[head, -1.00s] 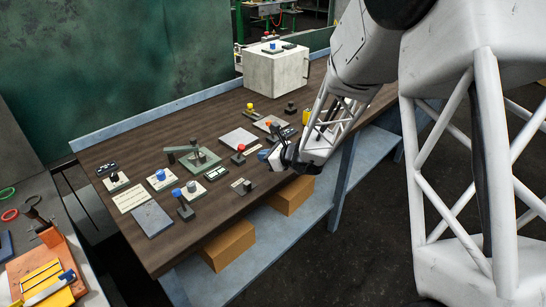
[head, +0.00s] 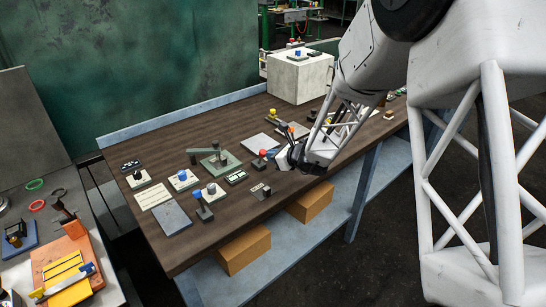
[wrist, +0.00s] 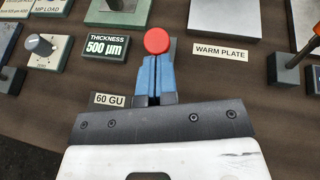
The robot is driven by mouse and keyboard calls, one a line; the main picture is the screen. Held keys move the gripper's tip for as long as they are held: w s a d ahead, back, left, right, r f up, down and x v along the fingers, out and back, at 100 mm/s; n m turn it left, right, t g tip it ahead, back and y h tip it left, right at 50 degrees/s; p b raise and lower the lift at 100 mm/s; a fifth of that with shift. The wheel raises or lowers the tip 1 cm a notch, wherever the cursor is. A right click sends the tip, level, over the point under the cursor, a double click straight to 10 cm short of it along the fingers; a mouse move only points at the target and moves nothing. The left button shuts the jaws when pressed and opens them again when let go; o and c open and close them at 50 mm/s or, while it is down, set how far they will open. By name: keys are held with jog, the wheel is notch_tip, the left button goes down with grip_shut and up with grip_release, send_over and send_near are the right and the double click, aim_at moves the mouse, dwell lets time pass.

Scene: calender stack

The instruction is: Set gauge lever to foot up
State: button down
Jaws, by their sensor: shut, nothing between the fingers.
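The thickness gauge (head: 221,164) is a green base with a raised arm and a dark upright post, left of my gripper in the head view. Its foot position is too small to tell. A label reading THICKNESS 500 µm (wrist: 107,46) stands in front of its green base edge (wrist: 117,14) in the wrist view; the lever does not show clearly there. My gripper (wrist: 155,62) is shut and empty, its blue fingers together. A red knob (wrist: 157,41) is just past the fingertips; whether they touch cannot be told. In the head view my gripper (head: 279,158) is right of this knob (head: 263,153).
A 60 GU label (wrist: 109,99) lies left of the fingers. A grey warm plate (wrist: 220,18) is beyond, to the right. A dark post with an orange lever (wrist: 309,48) stands at the right. Blue-knobbed and white-based controls (head: 182,180) crowd the table's left part.

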jog(key=shift+w+a+r+g+h, duration=0.5)
jog(key=shift+r+g+h, duration=0.1)
jog(key=shift+g+h, duration=0.1)
dwell(0.9)
jog(key=shift+w+a+r+m+g+h, duration=0.3)
jog(key=shift+w+a+r+g+h, duration=0.15)
jog(key=shift+w+a+g+h, duration=0.35)
jog(key=shift+s+d+h, duration=0.1)
jog(key=shift+h, duration=0.2)
jog(key=shift+w+a+r, duration=0.15)
jog(key=shift+w+a, duration=0.05)
jog(key=shift+a, duration=0.05)
jog(key=shift+w+a+r, duration=0.2)
jog(key=shift+w+a, duration=0.85)
jog(key=shift+w, duration=0.05)
jog(key=shift+d+r, duration=0.1)
jog(key=shift+d, duration=0.05)
